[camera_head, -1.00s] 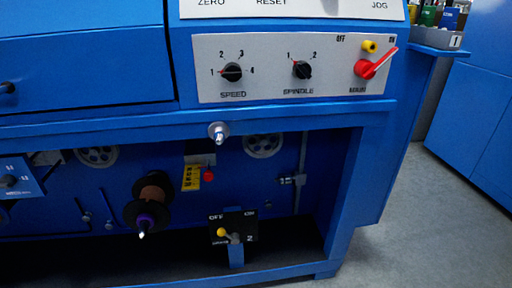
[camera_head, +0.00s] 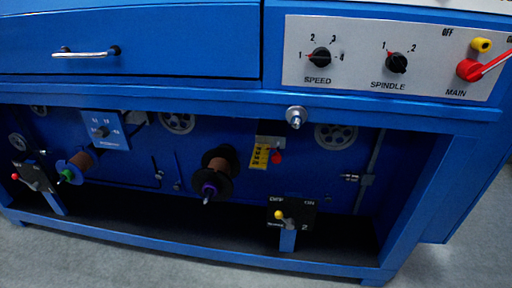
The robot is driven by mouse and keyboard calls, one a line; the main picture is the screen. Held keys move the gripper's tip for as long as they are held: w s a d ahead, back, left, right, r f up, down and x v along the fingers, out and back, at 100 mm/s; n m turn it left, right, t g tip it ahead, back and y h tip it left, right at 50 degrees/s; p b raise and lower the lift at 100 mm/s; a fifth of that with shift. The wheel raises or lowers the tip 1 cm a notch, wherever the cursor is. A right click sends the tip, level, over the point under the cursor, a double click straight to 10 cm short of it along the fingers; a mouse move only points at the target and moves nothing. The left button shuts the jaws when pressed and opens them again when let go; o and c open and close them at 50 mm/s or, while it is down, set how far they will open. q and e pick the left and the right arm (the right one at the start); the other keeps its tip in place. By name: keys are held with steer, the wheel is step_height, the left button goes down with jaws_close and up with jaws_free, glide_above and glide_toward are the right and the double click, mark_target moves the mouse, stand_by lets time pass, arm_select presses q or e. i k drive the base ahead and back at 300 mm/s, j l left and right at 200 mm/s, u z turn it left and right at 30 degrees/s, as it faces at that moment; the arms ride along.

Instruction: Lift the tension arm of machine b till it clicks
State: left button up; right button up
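Neither of my grippers is in view. A blue machine (camera_head: 190,96) fills the view, and no letter marking it as machine b is readable. In its open lower bay, a red ball knob (camera_head: 276,157) sits beside a yellow marked label (camera_head: 259,156). It may belong to a tension arm, but I cannot tell. Grey pulley wheels (camera_head: 336,136) (camera_head: 177,122) are on the bay's back wall. A dark spool with brown windings and a purple hub (camera_head: 216,172) stands out left of the label. A second brown spool with a green tip (camera_head: 78,167) is farther left.
A switch plate marked 2 (camera_head: 291,213) with a yellow knob stands low in the bay; another with a red knob (camera_head: 33,176) is at left. Above are a control panel (camera_head: 435,62) and a drawer (camera_head: 150,50). A round-headed bolt (camera_head: 296,117) protrudes from the ledge. Grey floor shows below.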

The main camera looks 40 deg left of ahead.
mark_target(44, 151)
steer(key=u, duration=2.9)
steer(key=i+j, duration=0.3)
steer(key=i, duration=0.25)
steer(key=i+j+u, duration=0.15)
steer(key=i, duration=0.35)
steer(key=i+j, duration=0.35)
steer(key=i, duration=0.2)
steer(key=i+j+u, duration=0.15)
steer(key=i, duration=0.4)
steer(key=i+j, duration=0.2)
steer(key=i, duration=0.35)
steer(key=u, duration=0.05)
